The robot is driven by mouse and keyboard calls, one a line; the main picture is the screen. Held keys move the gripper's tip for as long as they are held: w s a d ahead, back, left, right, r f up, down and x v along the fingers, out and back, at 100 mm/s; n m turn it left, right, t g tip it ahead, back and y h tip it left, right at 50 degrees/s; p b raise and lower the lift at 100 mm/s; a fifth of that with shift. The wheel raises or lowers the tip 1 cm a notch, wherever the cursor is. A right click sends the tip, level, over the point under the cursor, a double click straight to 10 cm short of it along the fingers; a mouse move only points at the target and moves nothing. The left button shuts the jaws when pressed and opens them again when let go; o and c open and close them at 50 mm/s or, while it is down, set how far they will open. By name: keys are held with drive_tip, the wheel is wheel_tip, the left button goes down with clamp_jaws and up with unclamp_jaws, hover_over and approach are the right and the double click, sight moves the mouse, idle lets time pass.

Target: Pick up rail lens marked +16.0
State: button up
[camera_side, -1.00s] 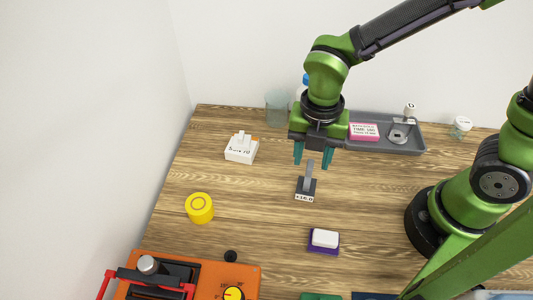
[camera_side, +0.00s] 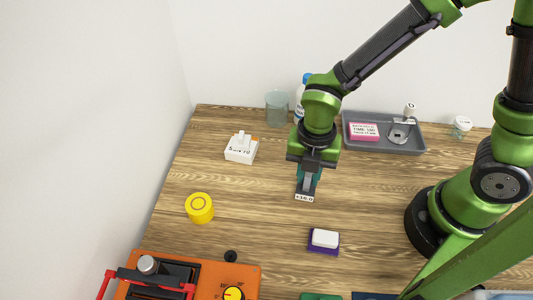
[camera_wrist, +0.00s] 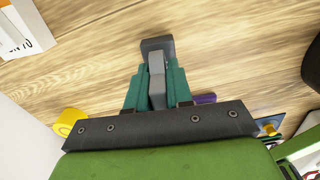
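The rail lens marked +16.0 (camera_side: 304,198) stands on the wooden table in the side view. It has a dark base with a white label at the front and a grey upright handle. My gripper (camera_side: 309,180) is down over it, pointing at the table. In the wrist view the teal fingers of my gripper (camera_wrist: 157,88) lie close against both sides of the grey handle of the lens (camera_wrist: 157,68), with no clear gap. The fingers hide part of the lens in the side view. The lens appears to rest on the table.
A white block (camera_side: 240,150) and a yellow round container (camera_side: 199,208) are to the left. A grey tray (camera_side: 415,145) holds a pink box (camera_side: 364,131). An orange device (camera_side: 205,272) stands front left.

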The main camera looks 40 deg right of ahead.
clamp_jaws()
